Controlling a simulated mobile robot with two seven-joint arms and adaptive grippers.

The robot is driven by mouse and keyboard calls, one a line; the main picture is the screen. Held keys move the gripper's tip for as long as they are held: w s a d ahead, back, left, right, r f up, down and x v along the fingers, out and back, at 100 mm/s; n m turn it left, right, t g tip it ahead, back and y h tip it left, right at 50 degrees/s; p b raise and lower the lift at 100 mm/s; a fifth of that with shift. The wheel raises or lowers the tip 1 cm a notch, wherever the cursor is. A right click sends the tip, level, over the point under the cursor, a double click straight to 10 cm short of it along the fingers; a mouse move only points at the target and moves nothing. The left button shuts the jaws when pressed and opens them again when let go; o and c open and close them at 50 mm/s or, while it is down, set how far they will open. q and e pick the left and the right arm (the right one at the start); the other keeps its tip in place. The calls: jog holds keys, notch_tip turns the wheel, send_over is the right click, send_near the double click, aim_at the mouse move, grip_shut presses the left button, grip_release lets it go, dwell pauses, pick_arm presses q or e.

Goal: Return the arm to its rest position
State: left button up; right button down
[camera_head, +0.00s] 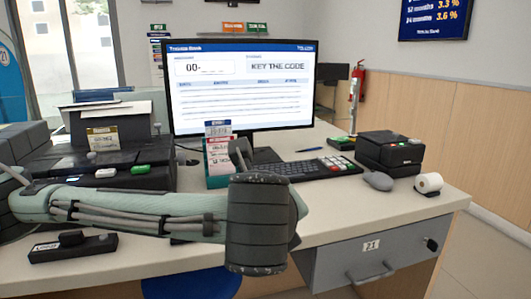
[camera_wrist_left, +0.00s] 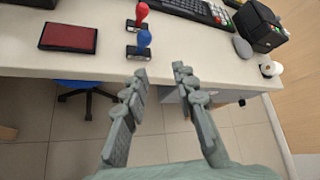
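My left arm (camera_head: 150,208) comes in from the left in the head view and reaches across the front of the counter (camera_head: 320,230). Its dark wrist section (camera_head: 257,222) is at the middle, and it hides the gripper's fingers there. In the left wrist view my left gripper (camera_wrist_left: 160,72) is open, with nothing between its two fingers. The fingertips are close to the counter's front edge, with floor showing below. My right gripper is not in view.
A blue-handled stamp (camera_wrist_left: 144,42), a red-handled stamp (camera_wrist_left: 141,14) and a red ink pad (camera_wrist_left: 68,37) are on the counter beyond the fingers. The monitor (camera_head: 240,85), keyboard (camera_head: 310,168), mouse (camera_head: 378,181) and paper roll (camera_head: 429,183) also stand there. A drawer (camera_head: 370,255) is at right.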

pick_arm(q)
jog(key=w+d+f+n+g+h, duration=0.1)
jog(key=d+f+n+g+h, duration=0.25)
jog(key=f+n, duration=0.5)
jog(key=a+f+n, duration=0.4)
jog(key=f, duration=0.4)
jog(key=a+f+n, duration=0.4)
jog(key=f+n, duration=0.1)
jog(key=f, duration=0.3)
jog(key=s+a+f+n+g+y, duration=0.5)
jog(key=s+a+f+n, duration=0.5)
jog(key=s+a+f, duration=1)
jog(key=a+f, duration=0.3)
jog(key=f, duration=0.1)
jog(key=shift+s+a+f+y, duration=0.25)
jog(key=shift+s+y, duration=0.05)
jog(key=shift+y, duration=0.05)
